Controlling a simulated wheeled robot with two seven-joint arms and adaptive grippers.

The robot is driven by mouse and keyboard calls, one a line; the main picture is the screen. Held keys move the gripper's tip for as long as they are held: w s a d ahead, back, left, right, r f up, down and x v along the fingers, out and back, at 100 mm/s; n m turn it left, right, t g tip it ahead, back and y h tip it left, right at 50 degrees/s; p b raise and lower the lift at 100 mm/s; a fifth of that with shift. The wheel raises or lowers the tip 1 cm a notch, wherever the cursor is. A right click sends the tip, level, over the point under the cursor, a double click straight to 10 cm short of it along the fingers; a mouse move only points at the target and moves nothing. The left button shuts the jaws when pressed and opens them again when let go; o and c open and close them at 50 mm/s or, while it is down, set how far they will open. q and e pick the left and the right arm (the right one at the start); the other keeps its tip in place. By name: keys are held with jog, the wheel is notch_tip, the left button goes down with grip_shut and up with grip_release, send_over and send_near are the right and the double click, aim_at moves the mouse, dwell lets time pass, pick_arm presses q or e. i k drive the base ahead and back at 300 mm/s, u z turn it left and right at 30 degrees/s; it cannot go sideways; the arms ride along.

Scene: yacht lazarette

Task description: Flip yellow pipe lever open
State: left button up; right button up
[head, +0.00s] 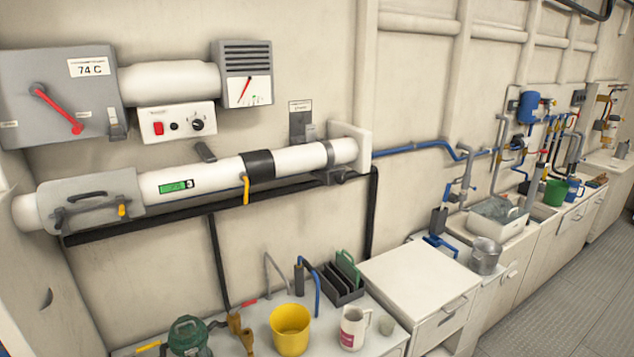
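A small yellow lever (246,190) hangs down from the black collar (258,164) on the long white pipe (215,177) fixed to the wall. The lever points downward, roughly across the pipe's length. A second, smaller yellow piece (122,211) is on the grey handled cover (90,200) at the pipe's left end. A green label (176,187) is on the pipe between them. Neither of my grippers shows in the head view, and nothing touches the yellow lever.
Above the pipe are a grey box with a red lever (58,110) and a white switch panel (177,122). Below, a counter holds a yellow bucket (290,328), a mug (354,328) and a green-lidded device (188,337). White cabinets run right; grey floor (575,285) is clear.

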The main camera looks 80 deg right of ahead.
aim_at(244, 176)
jog(key=z, duration=1.5)
jog(key=i, duration=0.15)
jog(key=z, duration=1.15)
